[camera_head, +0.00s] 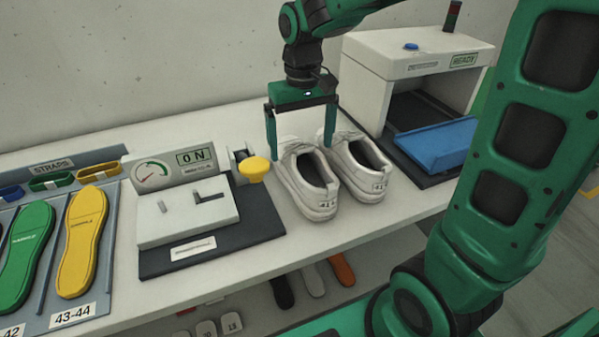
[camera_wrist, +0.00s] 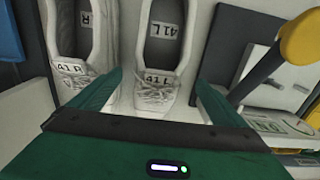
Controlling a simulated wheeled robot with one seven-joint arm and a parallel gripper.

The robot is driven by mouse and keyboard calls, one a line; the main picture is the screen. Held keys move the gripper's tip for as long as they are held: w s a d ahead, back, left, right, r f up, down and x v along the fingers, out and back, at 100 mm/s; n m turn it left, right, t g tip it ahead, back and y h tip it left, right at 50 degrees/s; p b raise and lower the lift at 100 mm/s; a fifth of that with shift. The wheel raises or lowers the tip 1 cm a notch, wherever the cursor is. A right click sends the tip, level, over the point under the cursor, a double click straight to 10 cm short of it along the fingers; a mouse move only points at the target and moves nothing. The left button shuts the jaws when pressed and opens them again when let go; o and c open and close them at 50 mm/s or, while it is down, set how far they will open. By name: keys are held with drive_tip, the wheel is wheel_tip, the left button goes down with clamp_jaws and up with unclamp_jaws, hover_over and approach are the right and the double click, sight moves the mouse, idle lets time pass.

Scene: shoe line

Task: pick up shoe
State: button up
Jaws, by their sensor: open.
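Two white lace-up shoes stand side by side on the white bench. The 41 L shoe (camera_head: 308,186) is on the left in the head view, and the 41 R shoe (camera_head: 362,170) is to its right. In the wrist view, the 41 L shoe (camera_wrist: 157,85) is near the middle and the 41 R shoe (camera_wrist: 75,60) is to the left. My green gripper (camera_head: 300,148) is open and points down at the toe end of the 41 L shoe. In the wrist view, its fingers (camera_wrist: 160,84) stand either side of that toe. Contact cannot be told.
A gauge device (camera_head: 190,215) with a yellow knob (camera_head: 254,169) stands close left of the shoes. A white READY machine (camera_head: 405,60) with a blue tray (camera_head: 438,144) stands right. Sample insoles (camera_head: 80,240) lie far left. A lower shelf holds dark, white and orange items.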

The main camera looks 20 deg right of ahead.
sight(303, 156)
drive_tip(key=shift+s+d+f, duration=0.1)
drive_tip(key=shift+f, duration=1.35)
drive_tip(key=shift+s+d+f, duration=0.1)
drive_tip(key=shift+f, duration=1.3)
drive_tip(key=shift+c, duration=0.7)
drive_tip(key=c, duration=1.3)
